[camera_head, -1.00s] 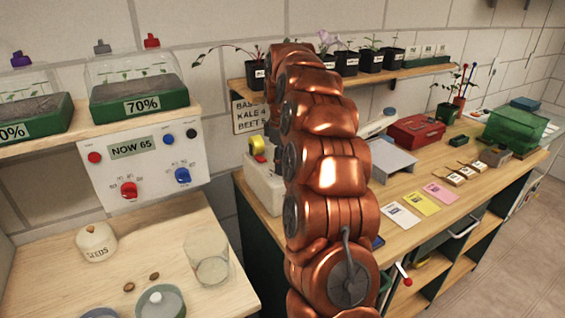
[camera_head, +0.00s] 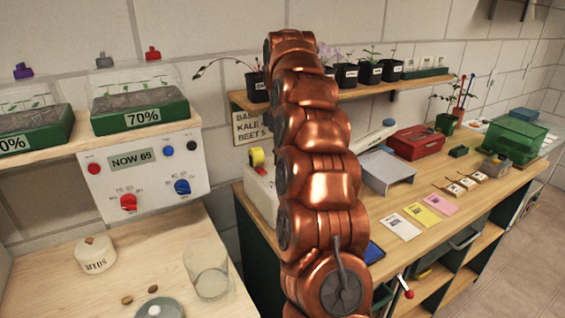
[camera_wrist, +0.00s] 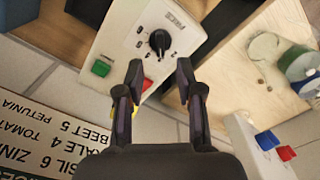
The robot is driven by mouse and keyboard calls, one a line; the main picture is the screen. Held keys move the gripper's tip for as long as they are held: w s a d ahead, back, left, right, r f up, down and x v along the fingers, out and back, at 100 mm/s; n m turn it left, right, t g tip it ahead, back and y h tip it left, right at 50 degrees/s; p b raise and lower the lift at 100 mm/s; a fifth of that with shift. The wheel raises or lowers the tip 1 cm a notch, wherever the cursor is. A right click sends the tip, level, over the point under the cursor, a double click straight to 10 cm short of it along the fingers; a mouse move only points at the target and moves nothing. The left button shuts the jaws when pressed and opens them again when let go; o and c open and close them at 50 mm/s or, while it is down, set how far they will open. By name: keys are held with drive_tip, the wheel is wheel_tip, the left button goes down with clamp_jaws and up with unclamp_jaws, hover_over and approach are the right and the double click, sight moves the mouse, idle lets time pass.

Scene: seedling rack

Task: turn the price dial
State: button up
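The black price dial (camera_wrist: 159,42) sits on the white face of a price device (camera_wrist: 120,45) in the wrist view, with small printed marks around it and a label above. I cannot tell whether either tip touches the device. In the head view, part of the white device (camera_head: 262,190) with a yellow roll shows left of my copper arm; its dial and my gripper are hidden there.
A wall panel with a red knob (camera_head: 128,202) and blue knob (camera_head: 182,187) stands at left. A glass jar (camera_head: 208,270) is on the left bench.

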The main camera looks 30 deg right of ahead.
drive_tip(key=shift+r, duration=0.5)
idle(0.3)
drive_tip(key=shift+s+a, duration=0.1)
drive_tip(key=shift+a, duration=0.05)
drive_tip(key=s+a+f+m, duration=0.2)
drive_tip(key=s+a, duration=1.3)
drive_tip(key=a, duration=0.3)
drive_tip(key=s+a+f+m, duration=0.1)
drive_tip(key=s+a+f, duration=0.1)
drive_tip(key=s, duration=0.5)
drive_tip(key=s+a+f+m+g, duration=0.1)
drive_tip(key=s+a+f+m, duration=0.1)
drive_tip(key=s+f, duration=0.3)
drive_tip(key=s+a+f+m, duration=0.2)
drive_tip(key=s+f, duration=0.1)
drive_tip(key=s, duration=0.8)
drive_tip(key=shift+s+f+g, duration=0.2)
drive_tip(key=shift+f+g, duration=0.1)
drive_tip(key=shift+g, duration=0.1)
